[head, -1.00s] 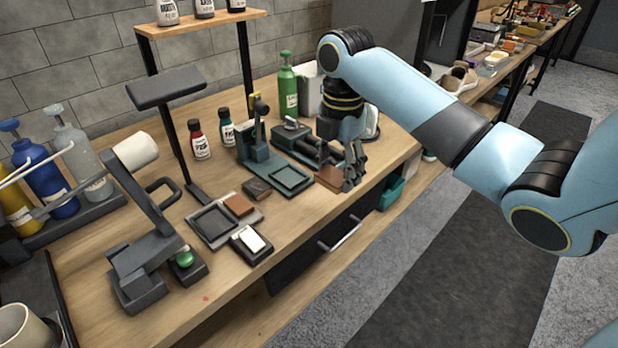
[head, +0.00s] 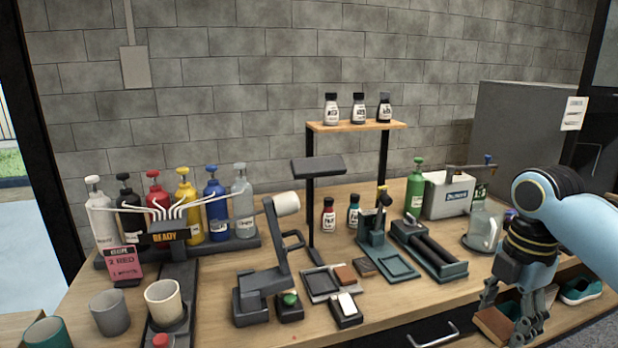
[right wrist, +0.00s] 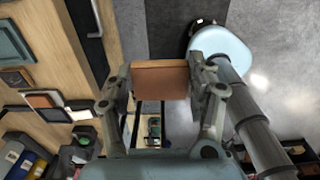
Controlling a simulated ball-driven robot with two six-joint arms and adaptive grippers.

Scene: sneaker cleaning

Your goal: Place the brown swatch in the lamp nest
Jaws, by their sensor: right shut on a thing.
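My right gripper (head: 522,328) is shut on a brown swatch (head: 492,325), a flat rectangular block. In the right wrist view the brown swatch (right wrist: 160,79) sits between the two fingers (right wrist: 160,85), its broad face toward the camera. It is by the bench's front edge, at the right of the head view. Under the dark flat lamp head (head: 318,166) lies a grey tray (head: 320,284) with a square recess, which looks like the lamp nest. The recess looks empty; a smaller brown piece (head: 345,275) lies at the tray's right side. My left gripper is not in view.
A dark brown block (head: 363,266) and a white pad in a black holder (head: 346,307) sit beside the tray. A teal press (head: 388,262) and a roller unit (head: 430,250) stand between tray and gripper. A hinged grey stand (head: 265,285) is left of the tray.

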